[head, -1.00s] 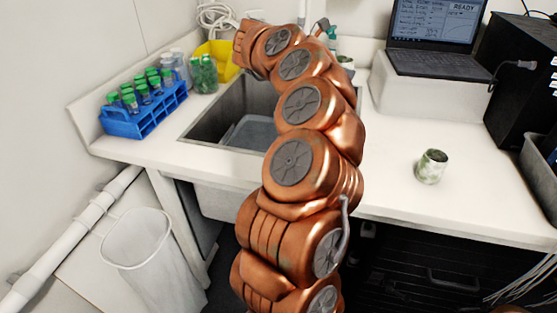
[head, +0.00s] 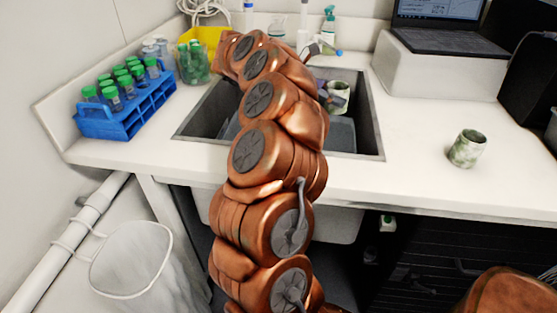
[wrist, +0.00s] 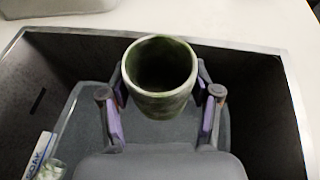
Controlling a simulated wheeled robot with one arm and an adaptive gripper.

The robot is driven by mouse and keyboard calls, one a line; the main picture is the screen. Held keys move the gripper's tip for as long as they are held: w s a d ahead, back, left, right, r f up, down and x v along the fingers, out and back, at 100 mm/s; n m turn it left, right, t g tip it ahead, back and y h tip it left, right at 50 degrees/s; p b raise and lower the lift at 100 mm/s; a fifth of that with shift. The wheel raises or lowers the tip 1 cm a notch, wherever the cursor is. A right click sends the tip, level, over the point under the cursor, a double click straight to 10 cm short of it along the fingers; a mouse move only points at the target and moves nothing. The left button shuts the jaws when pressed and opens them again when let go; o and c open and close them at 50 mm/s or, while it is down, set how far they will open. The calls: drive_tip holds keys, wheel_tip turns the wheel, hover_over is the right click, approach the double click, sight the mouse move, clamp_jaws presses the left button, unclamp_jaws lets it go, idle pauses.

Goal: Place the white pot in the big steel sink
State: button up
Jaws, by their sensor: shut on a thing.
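A whitish pot with green mottling (wrist: 160,102) is held upright between the purple-padded fingers of my gripper (wrist: 162,94), which is shut on it. In the head view the held pot (head: 339,92) shows to the right of my arm, over the right part of the big steel sink (head: 372,125). The wrist view shows the steel sink (wrist: 265,85) below and around the pot. I cannot tell how high the pot is above the sink bottom. My arm hides the left middle of the sink. A similar pale green-mottled pot (head: 467,149) stands on the counter right of the sink.
A grey tray (head: 342,135) lies in the sink. A blue tube rack (head: 125,118), a jar with green content (head: 194,65) and a yellow container (head: 198,37) stand left of the sink. Bottles (head: 328,27) stand behind it. A laptop (head: 440,40) sits on a white block at right.

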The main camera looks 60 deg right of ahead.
wheel_tip(320, 180, down, 18)
drive_tip(key=b, duration=0.1)
drive_tip(key=shift+w+a+f, duration=0.15)
drive_tip(key=shift+w+a, duration=0.15)
drive_tip(key=shift+w, duration=0.05)
drive_tip(key=shift+f+b, duration=0.65)
drive_tip(key=shift+b, duration=0.85)
drive_tip(key=o, duration=1.2)
drive_tip(key=shift+r, duration=0.15)
